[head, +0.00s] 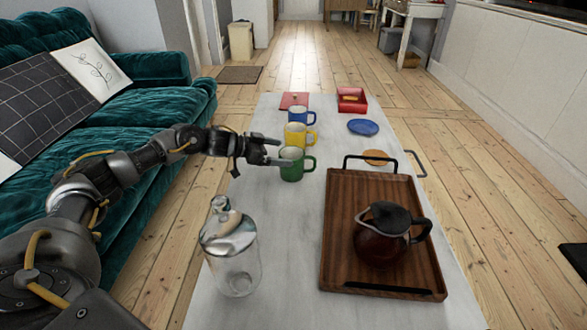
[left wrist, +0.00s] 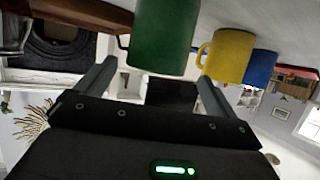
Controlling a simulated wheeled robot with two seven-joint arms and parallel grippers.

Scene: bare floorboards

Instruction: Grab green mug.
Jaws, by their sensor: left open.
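The green mug (head: 291,172) stands upright on the pale table, its handle toward the right in the head view. In the left wrist view the green mug (left wrist: 163,40) appears upside down, across the gap between my fingers and just past their tips. My left gripper (head: 279,151) is open and reaches in from the left, its fingertips close to the mug's left side and upper part. Whether a finger touches the mug I cannot tell. The left gripper (left wrist: 157,75) holds nothing. My right gripper is not in view.
A yellow mug (head: 297,139) and a blue mug (head: 300,117) stand behind the green one. A glass jar (head: 235,265) stands in front. A wooden tray (head: 340,225) with a dark pitcher (head: 383,240) lies to the right. A teal sofa (head: 160,115) flanks the table's left.

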